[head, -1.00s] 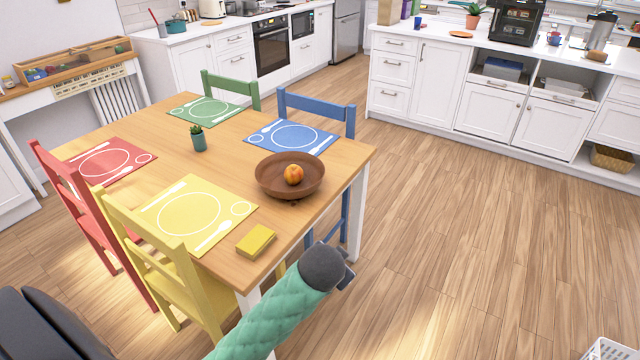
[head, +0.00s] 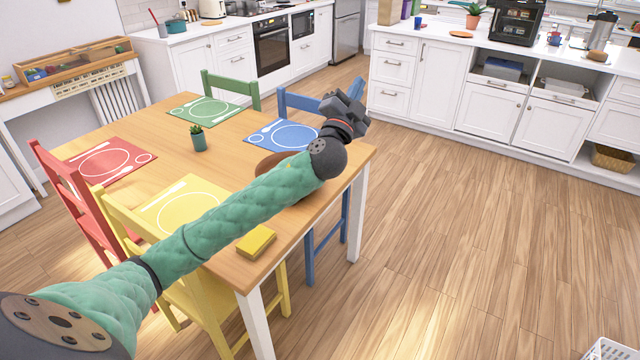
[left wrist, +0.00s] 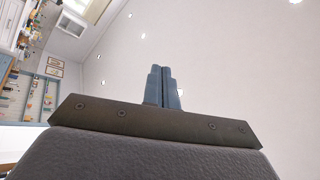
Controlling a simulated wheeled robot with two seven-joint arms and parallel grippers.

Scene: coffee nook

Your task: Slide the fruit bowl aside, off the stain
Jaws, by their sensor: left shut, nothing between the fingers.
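The brown wooden fruit bowl (head: 268,163) is on the near right part of the dining table (head: 222,162). My left forearm crosses in front of it, so only parts of its rim and side show. The fruit in it is hidden, and I cannot make out the stain. My left gripper (head: 352,98) is raised beyond the bowl, near the table's right corner and the blue chair. In the left wrist view its fingers (left wrist: 162,88) are shut together with nothing between them, against the pale ceiling. My right gripper is not in view.
A yellow sponge-like block (head: 256,241) lies at the table's near edge. A small potted plant (head: 198,138) stands mid-table among the red, green, blue and yellow placemats. Chairs stand around the table, including a blue chair (head: 300,100).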

